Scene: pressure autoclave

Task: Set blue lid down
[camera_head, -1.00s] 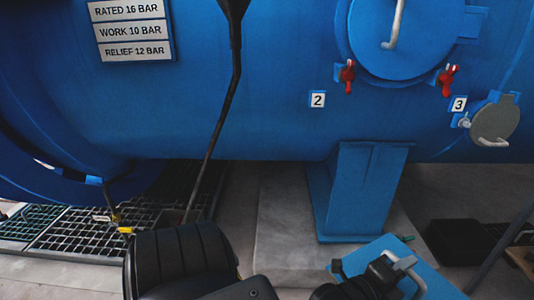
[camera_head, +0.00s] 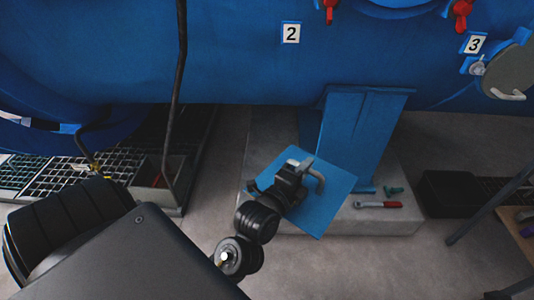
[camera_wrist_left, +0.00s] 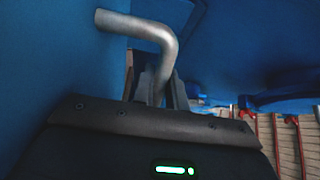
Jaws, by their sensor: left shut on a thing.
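The blue lid (camera_head: 325,205) is a flat square plate with a bent grey metal handle (camera_head: 317,178). In the head view it hangs tilted in front of the blue support leg and the concrete plinth. My left gripper (camera_head: 293,174) is shut on the handle. In the left wrist view the handle (camera_wrist_left: 150,32) rises from between the fingers (camera_wrist_left: 158,88), and a blue surface fills the left side. Whether the lid touches the plinth cannot be told. My right gripper is not in view.
The blue vessel (camera_head: 220,65) spans the top. A concrete plinth (camera_head: 345,221) carries the support leg (camera_head: 362,130) and a red-handled tool (camera_head: 378,205). A black box (camera_head: 450,192) stands right. A floor grating (camera_head: 110,165) lies left. Grey floor is clear in front.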

